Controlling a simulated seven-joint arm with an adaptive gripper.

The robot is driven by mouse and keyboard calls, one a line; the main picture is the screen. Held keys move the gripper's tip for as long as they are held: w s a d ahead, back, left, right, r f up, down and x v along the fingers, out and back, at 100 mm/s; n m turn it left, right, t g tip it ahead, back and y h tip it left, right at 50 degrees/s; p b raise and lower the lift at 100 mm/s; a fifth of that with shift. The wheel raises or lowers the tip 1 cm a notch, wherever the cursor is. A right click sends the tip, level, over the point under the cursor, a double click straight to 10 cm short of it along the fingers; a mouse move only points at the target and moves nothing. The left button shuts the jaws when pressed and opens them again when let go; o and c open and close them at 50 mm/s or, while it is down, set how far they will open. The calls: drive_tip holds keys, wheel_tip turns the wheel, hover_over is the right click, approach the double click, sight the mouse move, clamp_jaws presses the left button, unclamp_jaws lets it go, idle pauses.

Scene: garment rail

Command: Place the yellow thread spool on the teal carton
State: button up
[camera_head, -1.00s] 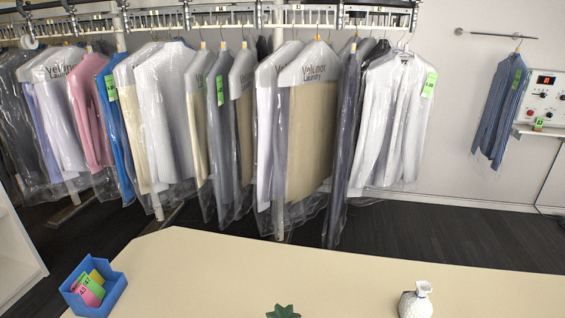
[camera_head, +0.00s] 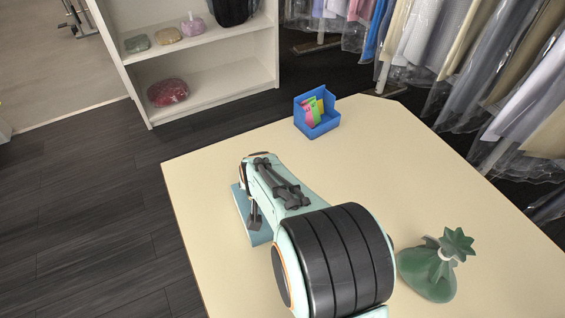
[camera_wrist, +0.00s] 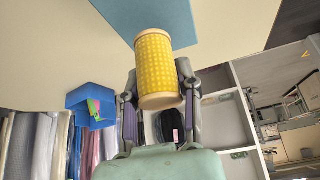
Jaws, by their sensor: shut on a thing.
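The yellow thread spool (camera_wrist: 157,70), a cylinder with pale tan ends, is between the two fingers of my gripper (camera_wrist: 158,95) in the wrist view. My gripper is shut on it. The spool is hidden in the head view. The teal carton (camera_wrist: 130,15) shows as a flat blue-teal face behind the spool's far end in the wrist view. In the head view the carton (camera_head: 262,237) lies at the table's left side, partly covered by my gripper (camera_head: 254,218), which is over it. I cannot tell whether the spool touches the carton.
A blue box of coloured tags (camera_head: 318,122) stands at the table's back. White shelves (camera_head: 205,75) are behind, and bagged garments (camera_head: 500,80) hang at right. The table (camera_head: 400,150) is clear in the middle.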

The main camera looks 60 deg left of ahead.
drive_tip(key=shift+a+f, duration=0.2)
drive_tip(key=shift+f, duration=1.55)
drive_tip(key=shift+f, duration=0.15)
drive_tip(key=o, duration=0.9)
drive_tip(key=shift+o, duration=0.2)
drive_tip(key=shift+r, duration=0.3)
drive_tip(key=v, duration=1.1)
drive_tip(key=shift+d+r, duration=0.25)
drive_tip(key=shift+r, duration=0.05)
